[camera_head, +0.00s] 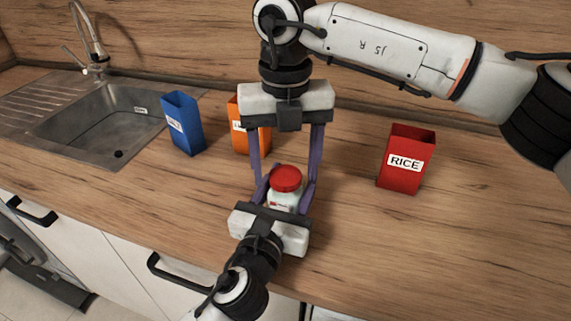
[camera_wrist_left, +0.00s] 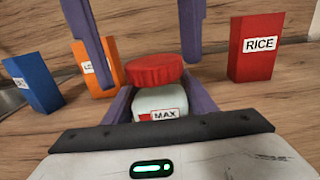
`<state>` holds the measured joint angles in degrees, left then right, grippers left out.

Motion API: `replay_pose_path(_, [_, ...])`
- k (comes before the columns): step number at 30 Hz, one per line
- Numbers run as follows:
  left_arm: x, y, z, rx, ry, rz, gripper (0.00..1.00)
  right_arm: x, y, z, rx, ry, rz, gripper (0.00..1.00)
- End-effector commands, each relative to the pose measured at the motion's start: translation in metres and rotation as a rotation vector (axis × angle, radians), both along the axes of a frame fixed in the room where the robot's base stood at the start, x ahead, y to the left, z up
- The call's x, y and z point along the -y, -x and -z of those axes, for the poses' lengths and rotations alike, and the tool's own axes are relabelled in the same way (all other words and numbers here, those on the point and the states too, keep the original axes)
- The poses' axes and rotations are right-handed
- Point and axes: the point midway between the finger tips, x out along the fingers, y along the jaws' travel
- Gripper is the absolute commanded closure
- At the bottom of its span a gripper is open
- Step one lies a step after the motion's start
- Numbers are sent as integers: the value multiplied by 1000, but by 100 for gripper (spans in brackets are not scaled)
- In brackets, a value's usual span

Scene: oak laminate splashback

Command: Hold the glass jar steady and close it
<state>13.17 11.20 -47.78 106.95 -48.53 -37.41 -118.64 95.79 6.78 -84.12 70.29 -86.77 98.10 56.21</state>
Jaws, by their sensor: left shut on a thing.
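The glass jar (camera_head: 283,198) stands on the counter, pale with a label reading MAX in the left wrist view (camera_wrist_left: 160,101). Its red lid (camera_head: 286,179) sits on top and looks slightly tilted and off-centre in the left wrist view (camera_wrist_left: 153,70); I cannot tell how tightly it sits. My left gripper (camera_head: 287,190) is shut on the jar body from the front, one purple finger on each side. My right gripper (camera_head: 285,172) comes down from above and behind, its long purple fingers wide apart on either side of the lid, with no visible contact on it.
A blue box (camera_head: 183,124) and an orange box (camera_head: 240,134) stand behind to the left. A red RICE box (camera_head: 405,160) stands to the right. A sink (camera_head: 105,118) is at the far left. The counter front right is clear.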

Motion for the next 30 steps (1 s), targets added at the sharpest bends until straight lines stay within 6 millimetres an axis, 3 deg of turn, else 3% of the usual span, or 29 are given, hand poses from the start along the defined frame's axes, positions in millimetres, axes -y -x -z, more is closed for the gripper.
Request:
replay_pose_path(8, [0, 0, 1, -1, 0, 0, 100, 0, 0, -5, 2, -1, -1, 37])
replay_pose_path(22, [0, 0, 1, -1, -1, 0, 100, -1, 0, -94, 3, -1, 0, 37])
replay_pose_path(30, [0, 0, 1, -1, -1, 0, 100, 0, 0, -119, 0, 0, -1, 37])
